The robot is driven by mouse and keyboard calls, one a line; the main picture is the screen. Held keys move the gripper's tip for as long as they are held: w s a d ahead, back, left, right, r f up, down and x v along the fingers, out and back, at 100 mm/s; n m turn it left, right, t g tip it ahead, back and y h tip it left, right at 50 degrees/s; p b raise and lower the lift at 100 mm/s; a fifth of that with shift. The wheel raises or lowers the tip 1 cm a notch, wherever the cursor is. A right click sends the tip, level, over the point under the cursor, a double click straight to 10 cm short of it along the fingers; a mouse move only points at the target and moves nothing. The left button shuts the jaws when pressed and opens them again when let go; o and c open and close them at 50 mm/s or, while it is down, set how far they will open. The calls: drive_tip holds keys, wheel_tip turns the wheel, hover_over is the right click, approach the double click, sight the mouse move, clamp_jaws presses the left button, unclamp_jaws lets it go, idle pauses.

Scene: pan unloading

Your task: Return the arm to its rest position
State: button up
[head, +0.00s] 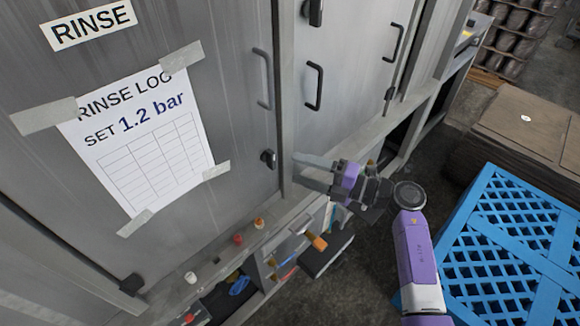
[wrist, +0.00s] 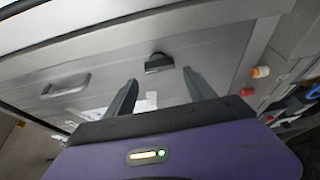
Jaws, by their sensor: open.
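My gripper (head: 315,173) is at the middle of the head view, in front of the grey metal cabinet (head: 235,110). Its two long fingers point left toward the cabinet and are apart, with nothing held between them. In the wrist view my gripper (wrist: 162,95) shows both fingers spread, with a cabinet front behind them. My purple and white arm runs from the lower right of the head view up to the wrist.
A blue lattice pallet (head: 500,250) lies at the right, near brown stacked sheets (head: 530,115). A low shelf with small bottles, such as a red-capped one (head: 238,239), stands below the cabinet. Door handles (head: 314,87) stick out. Dark floor (head: 365,265) lies between cabinet and pallet.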

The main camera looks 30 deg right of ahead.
drive_tip(key=shift+s+d, duration=0.15)
drive_tip(key=shift+s, duration=0.05)
idle(0.4)
drive_tip(key=s+d+r+m+t+h, duration=0.2)
drive_tip(key=d+r+m+t+h, duration=0.15)
drive_tip(key=r+m+t, duration=0.55)
drive_tip(key=s+a+f+m+g+h, duration=0.2)
drive_tip(key=s+m, duration=0.3)
drive_tip(key=s, duration=0.7)
drive_tip(key=s+a+f+m+g+h, duration=0.2)
drive_tip(key=s+m, duration=0.4)
drive_tip(key=s, duration=0.6)
drive_tip(key=s+a+f+m+g+h, duration=0.2)
drive_tip(key=s+a+m+g+h, duration=0.1)
drive_tip(key=s, duration=0.9)
drive_tip(key=a+m+h, duration=0.1)
drive_tip(key=a+m, duration=0.1)
drive_tip(key=m, duration=0.1)
drive_tip(key=shift+s+g, duration=0.3)
drive_tip(key=shift+g, duration=0.1)
